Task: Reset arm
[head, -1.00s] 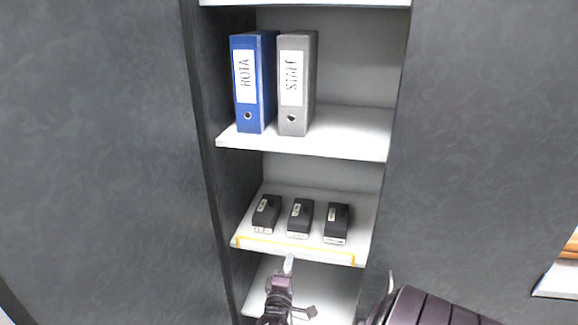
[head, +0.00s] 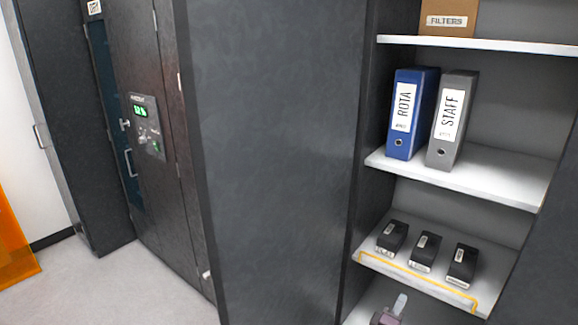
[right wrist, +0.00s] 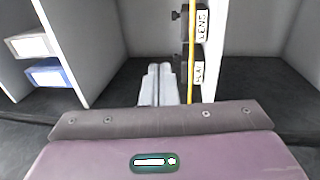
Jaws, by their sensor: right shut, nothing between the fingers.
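My right gripper (head: 400,302) shows at the bottom edge of the head view, in front of the lowest part of the open shelf unit. Only its pale fingertips and a bit of the purple wrist show there. In the right wrist view its two grey fingers (right wrist: 158,84) are together with nothing between them. They point toward the shelf unit, beside a shelf edge with yellow tape (right wrist: 206,80). My left gripper is not in view.
Several black boxes (head: 424,252) stand on the taped shelf (head: 404,283). A blue binder (head: 410,115) and a grey binder (head: 452,122) stand above, and a cardboard FILTERS box (head: 447,17) higher still. A dark cabinet with a green display (head: 141,111) is left; the floor (head: 130,290) there is clear.

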